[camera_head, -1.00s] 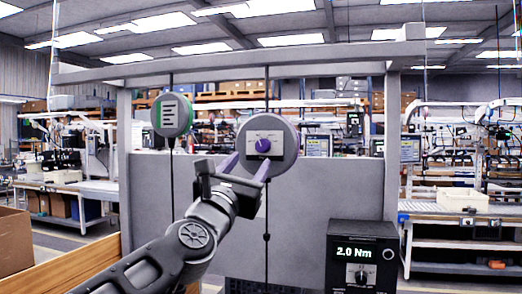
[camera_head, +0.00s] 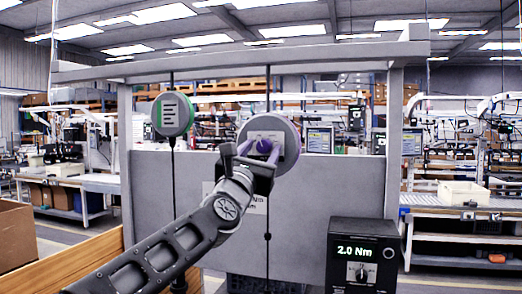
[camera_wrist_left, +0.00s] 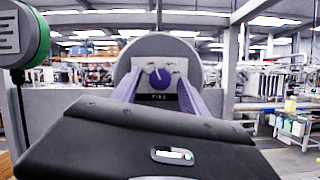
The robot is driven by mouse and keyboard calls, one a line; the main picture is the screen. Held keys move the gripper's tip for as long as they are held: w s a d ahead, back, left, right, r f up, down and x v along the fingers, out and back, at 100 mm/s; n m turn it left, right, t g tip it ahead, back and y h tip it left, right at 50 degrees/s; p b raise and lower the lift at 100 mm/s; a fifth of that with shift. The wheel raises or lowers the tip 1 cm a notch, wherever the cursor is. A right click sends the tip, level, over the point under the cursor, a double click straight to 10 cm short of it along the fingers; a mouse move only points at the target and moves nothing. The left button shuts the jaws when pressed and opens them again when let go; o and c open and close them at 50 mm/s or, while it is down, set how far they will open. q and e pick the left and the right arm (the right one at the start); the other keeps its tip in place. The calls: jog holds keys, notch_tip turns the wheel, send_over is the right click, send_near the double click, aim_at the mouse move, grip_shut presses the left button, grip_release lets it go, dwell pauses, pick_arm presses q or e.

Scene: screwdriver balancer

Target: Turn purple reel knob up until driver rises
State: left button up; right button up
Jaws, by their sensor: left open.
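The purple reel knob (camera_head: 264,146) sits at the centre of a round grey reel (camera_head: 290,132) with a pale plate, hung from the frame's top beam. The knob also shows in the left wrist view (camera_wrist_left: 160,78). My left gripper (camera_head: 258,150) is open, its two purple fingers reaching toward the reel on either side of the knob. In the left wrist view the fingers (camera_wrist_left: 160,92) stand apart with the knob visible between them; I cannot tell whether they touch it. A dark cord (camera_head: 267,225) hangs below the reel. The driver is not clearly visible. My right gripper is not in view.
A green-rimmed reel (camera_head: 172,115) hangs to the left on its own cord. A grey panel (camera_head: 330,195) stands behind the reels. A black box reading 2.0 Nm (camera_head: 361,262) stands at lower right. A cardboard box (camera_head: 15,235) and wooden edge lie at left.

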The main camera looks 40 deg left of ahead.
pick_arm(q)
jog(key=shift+c, duration=0.4)
grip_shut()
